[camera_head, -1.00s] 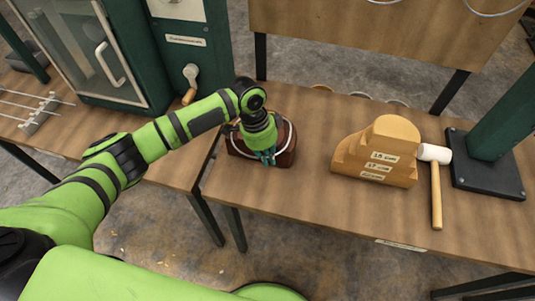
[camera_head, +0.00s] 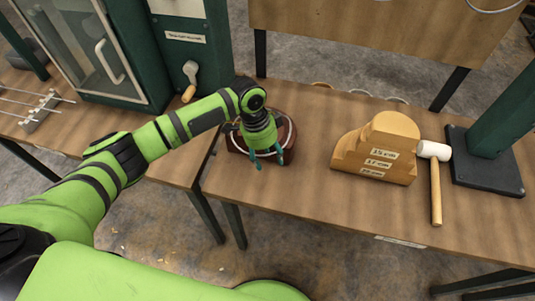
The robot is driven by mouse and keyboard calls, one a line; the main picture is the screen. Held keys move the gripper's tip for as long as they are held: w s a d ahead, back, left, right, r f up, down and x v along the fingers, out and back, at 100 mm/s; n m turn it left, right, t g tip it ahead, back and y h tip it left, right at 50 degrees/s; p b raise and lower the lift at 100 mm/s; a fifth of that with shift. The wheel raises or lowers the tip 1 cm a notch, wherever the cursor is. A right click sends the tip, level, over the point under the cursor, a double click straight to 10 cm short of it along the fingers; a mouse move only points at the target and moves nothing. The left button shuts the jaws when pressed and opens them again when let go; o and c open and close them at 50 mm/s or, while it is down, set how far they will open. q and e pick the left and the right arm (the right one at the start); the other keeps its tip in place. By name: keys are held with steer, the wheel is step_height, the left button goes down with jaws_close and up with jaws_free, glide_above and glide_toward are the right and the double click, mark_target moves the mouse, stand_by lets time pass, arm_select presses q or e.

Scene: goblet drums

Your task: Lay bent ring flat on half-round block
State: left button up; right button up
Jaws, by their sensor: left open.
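A dark reddish-brown block (camera_head: 288,152) sits at the left end of the right-hand workbench. A thin pale ring (camera_head: 291,133) lies around its top; my arm hides its far left part, so I cannot tell whether it lies fully flat. My left gripper (camera_head: 268,163) points down over the front of the block and ring, fingers spread apart with nothing seen between them. A stepped light-wood block with a rounded top (camera_head: 390,130) and size labels stands to the right on the same bench. My right gripper is not in view.
A white-headed mallet (camera_head: 436,190) lies right of the stepped block, beside a green post on a black base (camera_head: 485,170). A green cabinet (camera_head: 180,60) with a crank handle stands behind left. The bench (camera_head: 300,190) middle is clear.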

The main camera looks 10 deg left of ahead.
arm_select(q)
steer(key=shift+w+a+r, duration=0.1)
steer(key=shift+w, duration=0.1)
steer(key=shift+w+a+r, duration=0.1)
steer(key=shift+r, duration=0.45)
steer(key=v, duration=1)
steer(key=shift+s+r, duration=0.2)
steer(key=shift+r, duration=0.15)
steer(key=shift+f, duration=0.1)
